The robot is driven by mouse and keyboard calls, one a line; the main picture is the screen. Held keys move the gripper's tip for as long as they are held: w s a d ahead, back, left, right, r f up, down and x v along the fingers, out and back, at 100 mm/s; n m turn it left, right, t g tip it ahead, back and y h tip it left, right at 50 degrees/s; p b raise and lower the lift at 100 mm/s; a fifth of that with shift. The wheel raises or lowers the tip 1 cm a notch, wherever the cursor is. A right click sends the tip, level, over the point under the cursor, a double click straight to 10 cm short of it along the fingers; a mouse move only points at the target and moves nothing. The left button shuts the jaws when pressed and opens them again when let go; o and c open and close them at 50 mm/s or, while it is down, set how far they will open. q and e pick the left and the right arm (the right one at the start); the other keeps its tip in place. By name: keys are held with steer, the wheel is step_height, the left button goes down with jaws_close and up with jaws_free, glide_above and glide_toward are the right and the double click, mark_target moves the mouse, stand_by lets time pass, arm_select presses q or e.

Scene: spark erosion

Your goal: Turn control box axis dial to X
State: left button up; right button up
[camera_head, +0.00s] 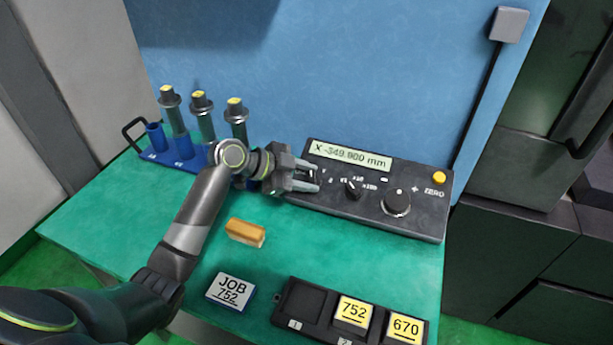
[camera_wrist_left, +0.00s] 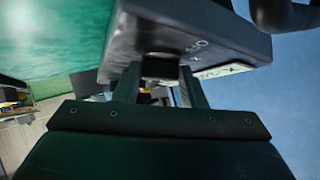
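The dark control box (camera_head: 420,222) lies on the green bench, and its display (camera_head: 348,156) reads "X -349.900 mm". My left gripper (camera_head: 316,180) is at the box's left end and covers the axis dial in the head view. In the left wrist view, the dark axis dial (camera_wrist_left: 160,66) sits between the two fingertips of the left gripper (camera_wrist_left: 160,82), which appear to touch its sides. The dial's pointer and most of its letters are hidden. My right gripper is not in view.
On the box are a step knob (camera_head: 353,188), a large round dial (camera_head: 397,202) and a yellow button (camera_head: 439,177). An orange block (camera_head: 246,232), a job card (camera_head: 231,290) and a dark tray (camera_head: 303,302) lie in front. A blue rack (camera_head: 157,158) holds several tools.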

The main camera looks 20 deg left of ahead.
arm_select(q)
steer(key=o, duration=0.4)
steer(key=shift+c, duration=0.2)
steer(key=b+v, duration=0.2)
steer(key=v, duration=1.5)
steer(key=shift+s, duration=0.15)
steer(key=shift+a+r, duration=0.1)
steer(key=shift+r, duration=0.1)
